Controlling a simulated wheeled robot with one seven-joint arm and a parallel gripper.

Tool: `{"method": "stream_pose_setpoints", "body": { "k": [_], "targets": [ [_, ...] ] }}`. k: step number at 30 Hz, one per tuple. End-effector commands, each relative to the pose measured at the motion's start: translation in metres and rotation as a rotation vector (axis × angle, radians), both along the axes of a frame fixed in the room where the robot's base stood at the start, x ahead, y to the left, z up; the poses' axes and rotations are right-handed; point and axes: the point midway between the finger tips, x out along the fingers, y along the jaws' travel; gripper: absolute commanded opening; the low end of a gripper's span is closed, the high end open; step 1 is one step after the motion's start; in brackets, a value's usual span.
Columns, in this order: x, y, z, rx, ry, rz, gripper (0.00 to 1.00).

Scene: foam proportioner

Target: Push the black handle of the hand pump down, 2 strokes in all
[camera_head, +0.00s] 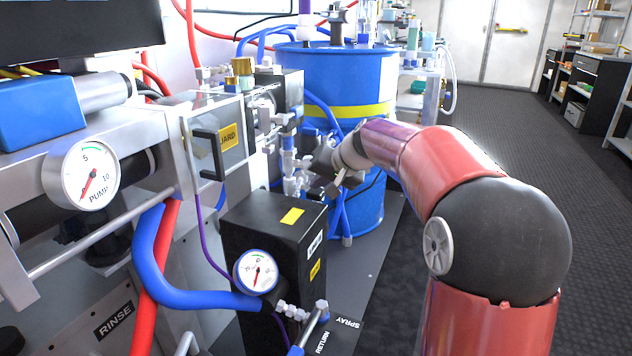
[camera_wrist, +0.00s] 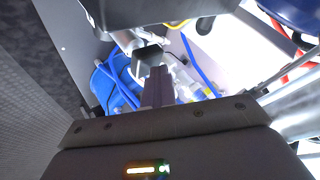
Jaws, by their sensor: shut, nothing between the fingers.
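My gripper (camera_wrist: 159,72) is shut and empty, its fingers together in the wrist view. A black block-shaped grip (camera_wrist: 150,56), which looks like the pump handle, sits right at the fingertips with a silvery rod behind it. I cannot tell whether the fingers touch it. In the head view my gripper (camera_head: 334,187) is beside the blue drum, above and behind the black box. The handle cannot be clearly picked out there, among the fittings and my wrist.
The blue drum (camera_head: 320,75) with a yellow band stands behind my wrist. A black box (camera_head: 265,235) with a gauge (camera_head: 256,271) is in front. A clear guard door with a black pull (camera_head: 207,155) and a pump gauge (camera_head: 84,174) are at left. The floor at right is open.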

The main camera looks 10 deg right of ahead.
Motion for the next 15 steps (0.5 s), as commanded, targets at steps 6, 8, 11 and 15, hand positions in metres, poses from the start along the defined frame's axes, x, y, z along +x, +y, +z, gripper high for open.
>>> {"method": "stream_pose_setpoints", "body": {
  "k": [6, 8, 11, 15],
  "targets": [
    [0.0, 0.0, -0.003, 0.0, 0.006, 0.002, 0.0],
    [0.0, 0.0, -0.002, 0.0, 0.006, 0.002, 0.0],
    [0.0, 0.0, 0.001, 0.0, 0.006, 0.002, 0.0],
    [0.0, 0.0, 0.009, 0.0, 0.005, 0.002, 0.0]
  ]
}}
